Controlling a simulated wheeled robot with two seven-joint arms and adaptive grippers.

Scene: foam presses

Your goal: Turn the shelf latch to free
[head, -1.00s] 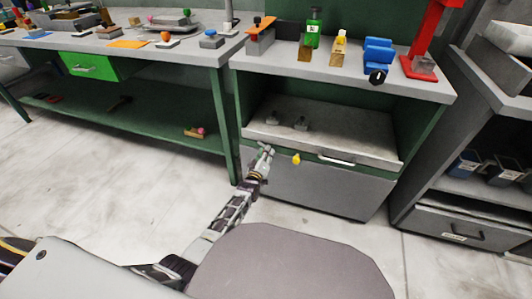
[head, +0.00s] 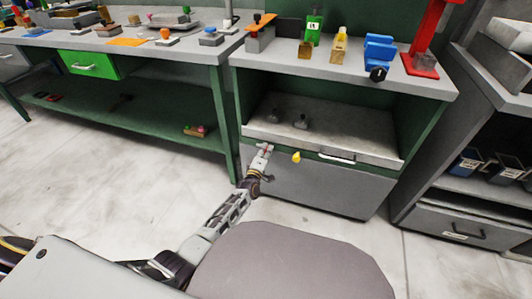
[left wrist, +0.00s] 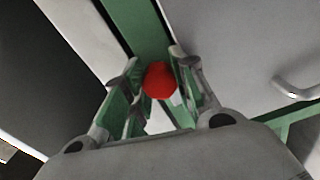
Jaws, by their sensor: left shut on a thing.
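The grey shelf (head: 360,146) sits in the green cabinet, with its pale handle (head: 337,158) on the front edge. A small yellow knob (head: 296,157) is on the front to the left of that handle. My left gripper (head: 266,149) is at the left part of the shelf front, left of the yellow knob. In the left wrist view, my left gripper (left wrist: 158,88) is shut on a round red knob (left wrist: 160,79) in front of a green strip. The fingers hide what the knob is mounted on, so its latch position cannot be told. My right gripper is out of view.
Two small grey items (head: 301,122) lie on the shelf. A grey drawer front (head: 325,190) is below it. A green workbench (head: 130,125) stands to the left and a grey rack (head: 480,190) to the right.

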